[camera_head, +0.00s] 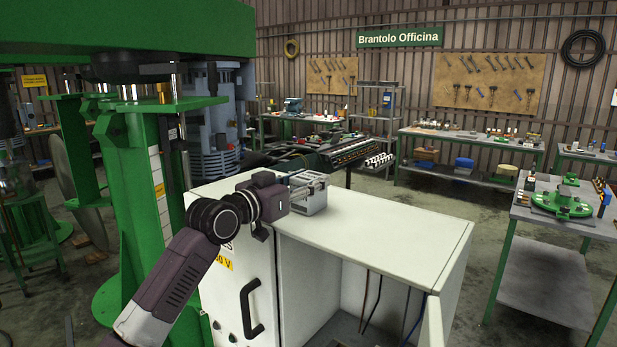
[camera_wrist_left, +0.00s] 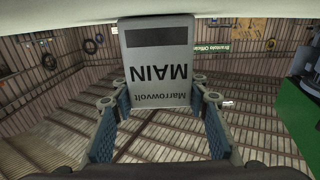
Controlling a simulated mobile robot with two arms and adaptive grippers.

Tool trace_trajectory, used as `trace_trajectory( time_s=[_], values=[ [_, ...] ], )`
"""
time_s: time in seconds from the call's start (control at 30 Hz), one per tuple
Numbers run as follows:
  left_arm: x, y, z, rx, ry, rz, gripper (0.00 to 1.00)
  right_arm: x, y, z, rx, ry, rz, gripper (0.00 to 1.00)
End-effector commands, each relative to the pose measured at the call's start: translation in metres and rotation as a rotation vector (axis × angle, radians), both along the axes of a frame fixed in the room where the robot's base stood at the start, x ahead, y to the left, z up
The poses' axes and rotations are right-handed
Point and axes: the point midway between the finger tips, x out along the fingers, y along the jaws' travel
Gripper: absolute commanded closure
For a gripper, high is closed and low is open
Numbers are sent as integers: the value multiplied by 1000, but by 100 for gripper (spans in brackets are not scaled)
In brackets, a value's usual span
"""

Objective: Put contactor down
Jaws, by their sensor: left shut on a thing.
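The contactor (camera_head: 315,198) is a light grey block at the left part of the white cabinet's top (camera_head: 385,225). In the left wrist view the contactor (camera_wrist_left: 157,55) shows a face with "MAIN" and "Marrowvolt" upside down and a dark bar. My left gripper (camera_head: 298,183) reaches over the cabinet's left edge and is shut on the contactor. Its fingers (camera_wrist_left: 159,99) lie on either side of the contactor's near end. The contactor's far end meets the pale surface in the wrist view; whether it bears fully on it I cannot tell. My right gripper is not in view.
The cabinet's front is open, with cables inside and a black-handled door (camera_head: 250,308). A green machine column (camera_head: 150,200) stands close to the left of my arm. The cabinet top is clear to the right. Workbenches (camera_head: 470,140) stand farther back.

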Motion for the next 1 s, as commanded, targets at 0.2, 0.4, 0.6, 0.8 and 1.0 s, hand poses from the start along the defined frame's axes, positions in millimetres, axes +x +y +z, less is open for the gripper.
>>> trace_trajectory(
  time_s=[0.2, 0.4, 0.6, 0.8, 1.0],
  values=[
    [-1, 0, 2, -3, -6, 0, 93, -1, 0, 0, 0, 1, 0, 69],
    [0, 0, -2, 0, -2, 0, 50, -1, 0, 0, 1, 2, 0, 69],
    [0, 0, -2, 0, -2, 0, 41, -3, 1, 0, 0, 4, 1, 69],
    [0, 0, 2, -1, -3, 0, 41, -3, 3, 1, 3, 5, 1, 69],
    [-16, 13, -3, 1, -4, 0, 41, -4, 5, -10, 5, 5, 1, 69]
  ],
)
